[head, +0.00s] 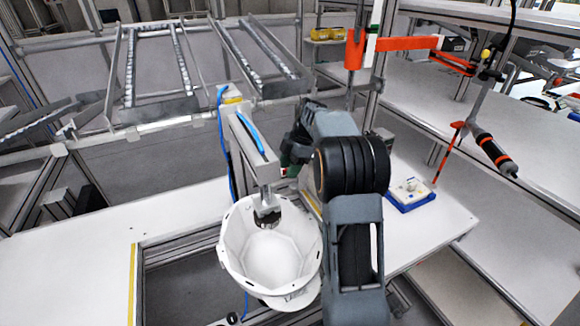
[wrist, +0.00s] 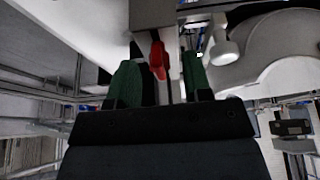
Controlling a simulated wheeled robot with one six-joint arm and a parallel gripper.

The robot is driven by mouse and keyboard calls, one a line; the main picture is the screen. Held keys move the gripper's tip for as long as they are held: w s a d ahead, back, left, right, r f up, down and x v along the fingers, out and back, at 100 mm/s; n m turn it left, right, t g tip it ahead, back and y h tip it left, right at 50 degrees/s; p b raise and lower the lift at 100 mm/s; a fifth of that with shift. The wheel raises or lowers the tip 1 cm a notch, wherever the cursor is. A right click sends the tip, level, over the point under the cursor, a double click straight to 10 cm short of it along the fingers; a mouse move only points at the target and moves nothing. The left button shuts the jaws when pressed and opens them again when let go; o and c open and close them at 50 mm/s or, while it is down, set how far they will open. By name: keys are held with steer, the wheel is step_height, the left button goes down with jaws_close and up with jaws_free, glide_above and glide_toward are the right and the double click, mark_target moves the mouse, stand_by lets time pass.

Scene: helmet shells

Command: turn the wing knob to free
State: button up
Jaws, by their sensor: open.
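The red wing knob (wrist: 157,60) shows in the wrist view, upright in the picture, in front of a pale fixture post. My gripper (wrist: 160,64) is open, with one green finger on each side of the knob. Gaps show between the knob and both fingers; I cannot tell how deep the knob sits between them. In the head view my gripper (head: 288,162) is at the right side of the grey fixture (head: 250,145), largely hidden by my arm. The knob is not clear there.
A white helmet shell (head: 235,256) sits open side up beneath the fixture's arm. The white table (head: 75,240) has an opening at its front. A blue tray (head: 411,206) stands to the right. An orange-red arm with a hanging tool (head: 493,152) is at upper right.

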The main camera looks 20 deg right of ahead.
steer(key=shift+r, duration=0.1)
steer(key=p+v, duration=0.2)
steer(key=v, duration=1.1)
steer(key=shift+d+r, duration=0.2)
steer(key=shift+r, duration=0.05)
